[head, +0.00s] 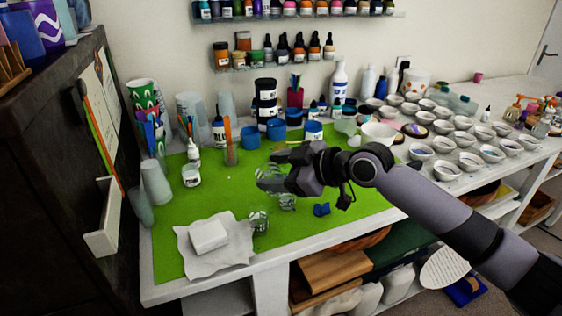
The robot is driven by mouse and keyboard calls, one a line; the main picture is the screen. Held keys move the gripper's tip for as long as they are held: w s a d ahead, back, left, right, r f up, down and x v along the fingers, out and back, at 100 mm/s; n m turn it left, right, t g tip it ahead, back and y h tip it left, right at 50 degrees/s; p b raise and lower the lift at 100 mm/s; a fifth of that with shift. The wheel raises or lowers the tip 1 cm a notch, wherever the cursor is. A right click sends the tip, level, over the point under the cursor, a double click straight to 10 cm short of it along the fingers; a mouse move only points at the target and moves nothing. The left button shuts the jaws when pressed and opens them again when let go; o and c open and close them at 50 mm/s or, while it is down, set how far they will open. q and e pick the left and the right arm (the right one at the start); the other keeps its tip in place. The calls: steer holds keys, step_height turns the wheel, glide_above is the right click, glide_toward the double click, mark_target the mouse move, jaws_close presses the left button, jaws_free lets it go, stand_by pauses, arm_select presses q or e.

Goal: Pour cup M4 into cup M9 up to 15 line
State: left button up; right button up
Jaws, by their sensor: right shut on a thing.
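My right gripper (268,171) reaches in from the right over the green mat (205,194). It is shut on a clear cup (267,174) that shows faintly between its fingers, mostly hidden by them. A second clear cup (287,201) stands on the mat just below the gripper. A third clear cup (260,222) stands closer to the front edge, beside the paper. The marks on the cups are too small to read, so I cannot tell which is M4 or M9. Any liquid level is also unclear. My left gripper is not in view.
A white block (208,236) lies on crumpled paper (233,252) at the front left. A blue crumpled piece (321,209) lies right of the cups. Many white bowls (446,171) fill the right.

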steer(key=shift+s+a+f+n+t+h+b, duration=0.1)
steer(key=shift+s+a+n+t+h+b, duration=0.25)
steer(key=shift+n, duration=0.25)
steer(key=n+b, duration=0.1)
steer(key=b, duration=0.1)
steer(key=f+n+t+h+b, duration=0.1)
steer(key=b, duration=0.2)
steer(key=shift+s+a, duration=0.3)
steer(key=shift+s, duration=0.1)
steer(key=shift+s+a+r+n+t+h+p, duration=0.15)
steer(key=shift+n+t+h+p, duration=0.2)
steer(key=shift+n+t+p, duration=0.2)
steer(key=shift+s+a+f+n+t+h, duration=0.15)
steer(key=shift+f+n+t, duration=0.15)
steer(key=shift+n, duration=0.1)
steer(key=shift+s+a+f+n+t+h, duration=0.1)
steer(key=shift+f+n+t+h, duration=0.05)
steer(key=shift+f+n+t, duration=0.15)
